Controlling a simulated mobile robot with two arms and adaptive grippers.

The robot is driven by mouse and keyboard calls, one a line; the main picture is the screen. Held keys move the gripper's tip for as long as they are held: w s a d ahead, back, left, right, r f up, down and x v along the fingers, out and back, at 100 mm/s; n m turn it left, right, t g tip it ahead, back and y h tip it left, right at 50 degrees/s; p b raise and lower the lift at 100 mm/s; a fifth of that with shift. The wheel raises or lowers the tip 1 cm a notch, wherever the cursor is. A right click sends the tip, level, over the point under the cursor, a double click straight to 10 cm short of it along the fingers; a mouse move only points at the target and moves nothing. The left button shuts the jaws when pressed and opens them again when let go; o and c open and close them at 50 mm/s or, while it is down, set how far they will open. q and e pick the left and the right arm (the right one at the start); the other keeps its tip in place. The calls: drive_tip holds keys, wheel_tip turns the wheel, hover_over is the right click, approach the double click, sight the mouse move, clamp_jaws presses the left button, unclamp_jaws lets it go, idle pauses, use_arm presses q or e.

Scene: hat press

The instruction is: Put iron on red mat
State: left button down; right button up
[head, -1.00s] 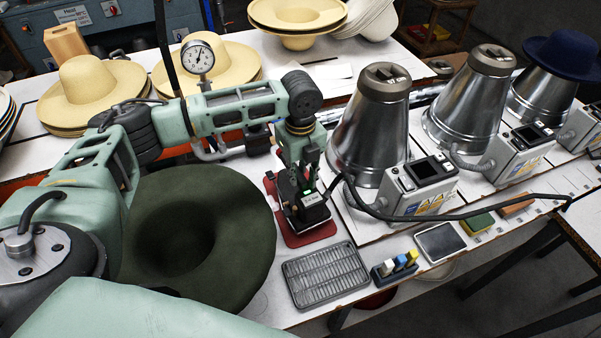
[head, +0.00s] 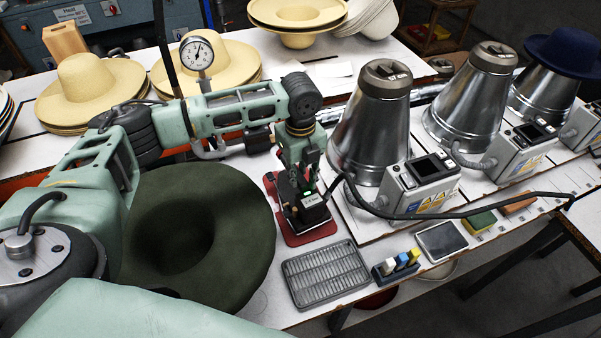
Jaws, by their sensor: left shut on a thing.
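My left gripper (head: 305,190) points down over the red mat (head: 322,232) in the middle of the table. It is shut on the iron (head: 309,217), which is dark with a pale base edge and largely hidden by the gripper. The iron is over the red mat, and its base looks to be on or very close to the mat's surface; I cannot tell which. Red mat shows at the left, front and right of the iron. My right gripper is not in view.
A dark green hat (head: 200,238) lies left of the mat. A grey ribbed tray (head: 326,274) lies in front of it. A metal cone press (head: 372,125) with a control box (head: 425,184) stands close at the right, and a black cable (head: 470,210) runs along the table.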

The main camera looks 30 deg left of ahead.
use_arm(q)
drive_tip(key=shift+w+r, duration=0.1)
drive_tip(key=c, duration=1.5)
unclamp_jaws()
drive_tip(key=shift+o, duration=0.2)
drive_tip(key=shift+s+f, duration=0.25)
drive_tip(key=shift+f, duration=0.05)
wheel_tip(320, 180, up, 12)
drive_tip(key=shift+r, duration=0.2)
